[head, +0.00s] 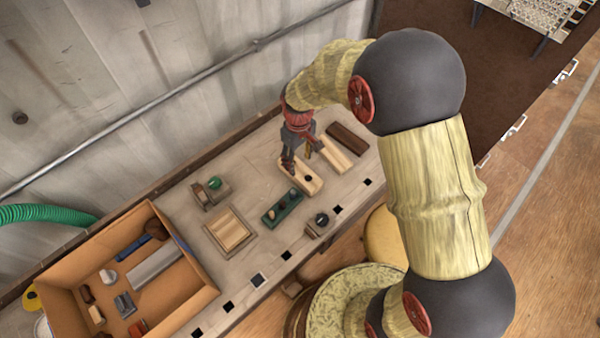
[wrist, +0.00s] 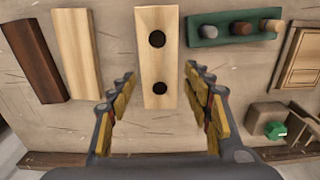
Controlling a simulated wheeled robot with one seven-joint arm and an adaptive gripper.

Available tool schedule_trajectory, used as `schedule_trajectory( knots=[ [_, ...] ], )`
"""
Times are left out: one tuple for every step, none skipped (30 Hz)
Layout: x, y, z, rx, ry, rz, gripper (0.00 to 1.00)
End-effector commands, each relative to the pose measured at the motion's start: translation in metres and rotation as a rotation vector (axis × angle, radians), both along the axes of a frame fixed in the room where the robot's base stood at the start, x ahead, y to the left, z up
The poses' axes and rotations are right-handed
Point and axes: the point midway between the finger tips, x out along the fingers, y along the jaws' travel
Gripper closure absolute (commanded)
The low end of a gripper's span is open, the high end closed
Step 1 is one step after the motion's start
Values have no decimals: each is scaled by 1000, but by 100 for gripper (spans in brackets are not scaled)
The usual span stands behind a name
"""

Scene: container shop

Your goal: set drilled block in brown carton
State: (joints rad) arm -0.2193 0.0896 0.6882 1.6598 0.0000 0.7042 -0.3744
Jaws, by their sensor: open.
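The drilled block (wrist: 157,62) is a pale wooden bar with two dark round holes. It lies flat on the bench, and in the head view (head: 309,183) my gripper partly covers it. My gripper (wrist: 158,100) is open and empty, its fingers to either side of the block's near end in the wrist view. In the head view my gripper (head: 290,168) is over the block's upper left end. I cannot tell whether the fingers touch it. The brown carton (head: 200,298) stands open at the lower left of the head view, with several items inside.
A plain pale bar (head: 336,154) and a dark brown bar (head: 348,138) lie beside the block. A wall runs behind the bench.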

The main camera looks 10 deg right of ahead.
Motion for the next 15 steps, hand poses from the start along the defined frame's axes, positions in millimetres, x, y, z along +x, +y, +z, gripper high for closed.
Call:
schedule_trajectory(
  knots=[
    [-1, 0, -7, 0, 2, 2, 50],
    [-1, 0, -10, 0, 2, 2, 50],
    [-1, 0, -14, 0, 2, 1, 50],
    [-1, 0, -18, -1, 1, 1, 50],
    [-1, 0, -20, -1, 1, 1, 50],
    [-1, -1, -23, -1, 1, 1, 50],
    [-1, -1, -25, -1, 1, 0, 50],
    [-1, -1, -26, -1, 1, 0, 50],
    [-1, -1, -29, -1, 1, 0, 50],
    [-1, -2, -32, -1, 1, 0, 50],
    [-2, -2, -35, -1, 1, 0, 50],
    [-2, -3, -41, -1, 1, 0, 50],
    [-2, -3, -45, 0, 1, 0, 50],
    [-3, -3, -50, 0, 2, 0, 50],
    [-3, -4, -56, 0, 2, 0, 50]
  ],
)
